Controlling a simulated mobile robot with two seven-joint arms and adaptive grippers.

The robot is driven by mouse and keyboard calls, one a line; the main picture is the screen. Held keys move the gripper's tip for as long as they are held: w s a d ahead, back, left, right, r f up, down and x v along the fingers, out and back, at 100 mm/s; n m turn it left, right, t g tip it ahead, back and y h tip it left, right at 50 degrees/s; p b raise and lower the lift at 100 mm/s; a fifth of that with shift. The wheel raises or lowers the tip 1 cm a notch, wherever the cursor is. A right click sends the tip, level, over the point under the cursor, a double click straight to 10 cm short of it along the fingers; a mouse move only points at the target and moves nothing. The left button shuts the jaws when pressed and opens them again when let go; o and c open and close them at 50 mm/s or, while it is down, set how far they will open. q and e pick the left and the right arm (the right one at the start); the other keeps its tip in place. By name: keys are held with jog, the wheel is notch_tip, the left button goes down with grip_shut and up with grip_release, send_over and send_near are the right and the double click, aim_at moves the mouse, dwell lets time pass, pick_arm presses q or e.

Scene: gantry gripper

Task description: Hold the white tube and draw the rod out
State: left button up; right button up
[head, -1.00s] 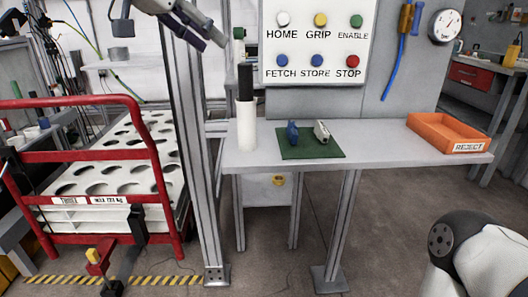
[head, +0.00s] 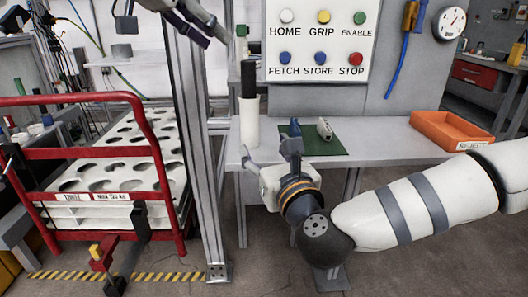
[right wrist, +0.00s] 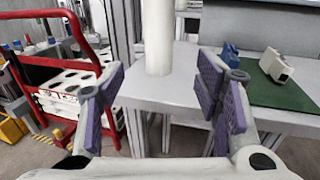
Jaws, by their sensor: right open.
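The white tube (head: 249,122) stands upright near the left end of the grey table, with the black rod (head: 248,80) sticking up out of its top. In the right wrist view the lower part of the tube (right wrist: 158,40) shows beyond and between my fingers; the rod is out of that view. My right gripper (head: 270,145) is open and empty in front of the tube, apart from it; its purple-padded fingers also show in the right wrist view (right wrist: 163,75). My left gripper (head: 216,42) is at the upper left, above and left of the rod, with its fingertips apart and empty.
A green mat (head: 325,146) with a blue part (head: 295,128) and a grey part (head: 324,129) lies right of the tube. An orange reject bin (head: 450,130) is at the right end. A grey post (head: 194,150) stands left of the table. A button panel (head: 320,40) is behind.

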aim_at(252, 131)
jog(key=x, duration=1.1)
jog(key=shift+w+a, duration=0.15)
jog(key=shift+w, duration=0.25)
